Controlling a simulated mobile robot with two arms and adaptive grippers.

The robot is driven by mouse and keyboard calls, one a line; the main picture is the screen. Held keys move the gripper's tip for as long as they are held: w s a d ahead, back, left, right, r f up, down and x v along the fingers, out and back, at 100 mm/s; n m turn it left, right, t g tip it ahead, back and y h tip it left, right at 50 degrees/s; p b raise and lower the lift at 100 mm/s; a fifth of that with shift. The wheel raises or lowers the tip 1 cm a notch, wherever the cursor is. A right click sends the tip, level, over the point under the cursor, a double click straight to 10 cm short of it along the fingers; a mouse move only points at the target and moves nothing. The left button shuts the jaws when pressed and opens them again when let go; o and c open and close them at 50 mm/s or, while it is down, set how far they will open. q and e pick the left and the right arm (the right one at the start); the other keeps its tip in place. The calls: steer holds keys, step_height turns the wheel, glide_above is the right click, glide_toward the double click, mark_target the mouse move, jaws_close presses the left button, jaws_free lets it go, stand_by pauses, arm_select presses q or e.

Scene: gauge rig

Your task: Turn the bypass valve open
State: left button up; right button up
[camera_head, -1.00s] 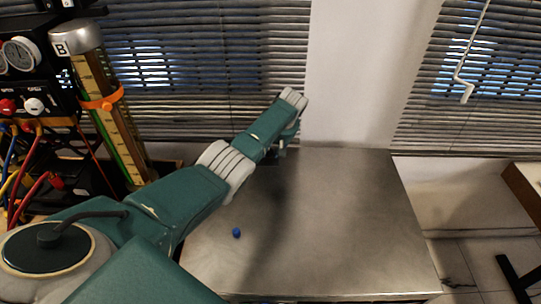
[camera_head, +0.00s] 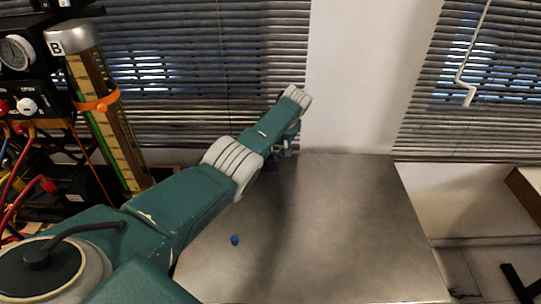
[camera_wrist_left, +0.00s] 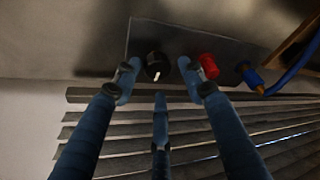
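In the left wrist view a round black knob (camera_wrist_left: 154,66) with a white pointer mark sits on a dark panel. A red knob (camera_wrist_left: 209,66) is to its right. I cannot read any label saying which is the bypass valve. My left gripper (camera_wrist_left: 159,70) is open, with two blue-grey fingers either side of the black knob and a third below it in the picture. I cannot tell whether they touch it. In the head view the left gripper (camera_head: 284,148) is mostly hidden behind my wrist. My right gripper is not in view.
A blue hose with its fitting (camera_wrist_left: 252,77) is right of the red knob. In the head view a metal table (camera_head: 350,230) carries a small blue object (camera_head: 235,240) and is otherwise clear. A tall column marked B (camera_head: 110,110) and a gauge panel (camera_head: 25,80) stand at left.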

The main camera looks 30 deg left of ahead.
arm_select(q)
steer(key=shift+s+f, duration=0.2)
steer(key=shift+f, duration=0.05)
steer(key=shift+w+d+r, duration=0.1)
steer(key=shift+d+r, duration=0.2)
steer(key=shift+d, duration=0.05)
steer(key=v, duration=1.1)
steer(key=shift+a+r, duration=0.15)
steer(key=shift+r, duration=0.05)
